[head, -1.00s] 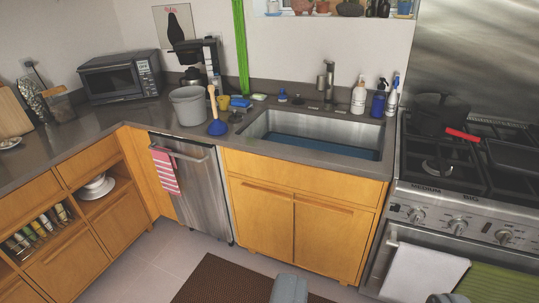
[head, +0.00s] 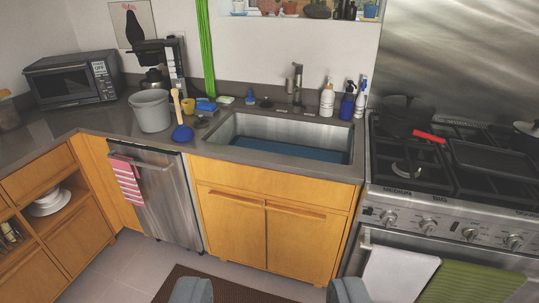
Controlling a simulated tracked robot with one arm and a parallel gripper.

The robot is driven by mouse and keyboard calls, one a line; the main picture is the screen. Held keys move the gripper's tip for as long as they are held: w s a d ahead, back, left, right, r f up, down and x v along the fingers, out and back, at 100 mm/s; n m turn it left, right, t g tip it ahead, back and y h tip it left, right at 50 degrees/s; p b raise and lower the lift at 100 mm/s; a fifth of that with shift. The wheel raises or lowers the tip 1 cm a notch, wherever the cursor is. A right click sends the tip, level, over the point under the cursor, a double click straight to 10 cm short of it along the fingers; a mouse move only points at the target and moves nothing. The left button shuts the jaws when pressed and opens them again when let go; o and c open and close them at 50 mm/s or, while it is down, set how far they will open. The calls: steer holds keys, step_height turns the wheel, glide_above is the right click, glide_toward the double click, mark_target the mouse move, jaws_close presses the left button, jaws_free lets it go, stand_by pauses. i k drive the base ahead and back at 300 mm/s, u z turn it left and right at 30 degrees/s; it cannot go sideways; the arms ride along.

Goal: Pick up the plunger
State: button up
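The plunger (head: 182,132) stands on the grey counter, left of the sink, with its blue cup down and its wooden handle (head: 176,102) pointing up. A grey bucket (head: 150,111) is just left of it. My gripper (head: 269,292) shows only as two grey fingertips at the bottom edge, set wide apart with nothing between them. It is low in the picture and well short of the counter and the plunger.
The sink (head: 285,140) is right of the plunger. A yellow cup (head: 188,106) and blue sponge (head: 206,106) lie behind it. The coffee maker (head: 155,65) and microwave (head: 72,82) stand at the back left. The stove (head: 450,180) is on the right. Floor before the cabinets is clear apart from a brown mat (head: 230,290).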

mark_target(183, 133)
steer(key=i, duration=0.85)
steer(key=z, duration=0.05)
